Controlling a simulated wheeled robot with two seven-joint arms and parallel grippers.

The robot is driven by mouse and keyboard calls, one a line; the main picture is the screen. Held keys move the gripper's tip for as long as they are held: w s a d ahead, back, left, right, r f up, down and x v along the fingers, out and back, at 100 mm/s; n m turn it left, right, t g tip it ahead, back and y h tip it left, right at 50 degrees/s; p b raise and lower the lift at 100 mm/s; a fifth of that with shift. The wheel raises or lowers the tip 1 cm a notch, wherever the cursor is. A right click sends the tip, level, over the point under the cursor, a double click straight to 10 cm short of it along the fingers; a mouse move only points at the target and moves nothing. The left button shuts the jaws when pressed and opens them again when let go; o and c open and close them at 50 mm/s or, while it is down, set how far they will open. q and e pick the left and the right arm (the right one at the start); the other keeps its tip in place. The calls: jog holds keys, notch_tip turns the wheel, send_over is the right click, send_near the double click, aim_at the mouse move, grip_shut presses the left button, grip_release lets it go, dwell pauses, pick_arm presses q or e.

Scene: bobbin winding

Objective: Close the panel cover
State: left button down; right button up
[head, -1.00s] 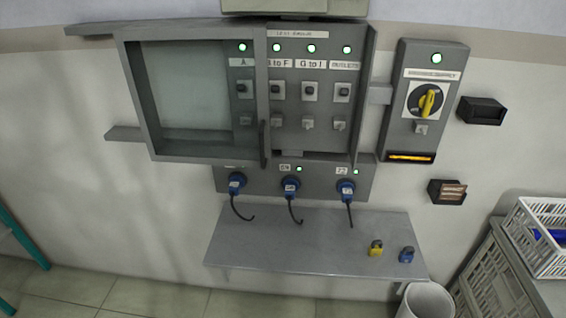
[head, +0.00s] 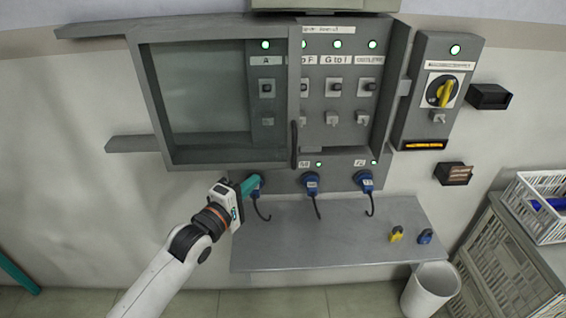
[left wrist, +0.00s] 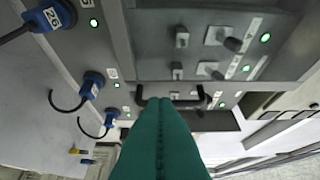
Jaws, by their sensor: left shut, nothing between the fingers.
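The panel cover (head: 210,166) is a grey sliding frame with a clear pane on the grey wall panel (head: 345,130). It stands to the left, over the "A" column, and the columns to its right are uncovered. A black upright handle (head: 294,145) is on the frame's right side. My left gripper (head: 255,182) has teal fingers, shut and empty, in front of the leftmost blue plug, below and left of the handle. In the left wrist view the shut fingers (left wrist: 160,108) point towards the handle (left wrist: 172,99); the gap is hard to judge. My right gripper is out of view.
Several blue plugs, such as the middle one (head: 311,184), hang cables below the cover. A grey shelf (head: 320,240) with yellow (head: 396,234) and blue padlocks (head: 425,237) lies beneath. A switch box (head: 432,95) stands right of the panel; a white bin (head: 430,292) is below.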

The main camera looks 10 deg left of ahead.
pick_arm(q)
jog(key=w+d+p, duration=0.3)
jog(key=w+d, duration=0.2)
jog(key=w, duration=0.3)
jog(key=shift+w+d, duration=0.2)
jog(key=shift+d, duration=0.15)
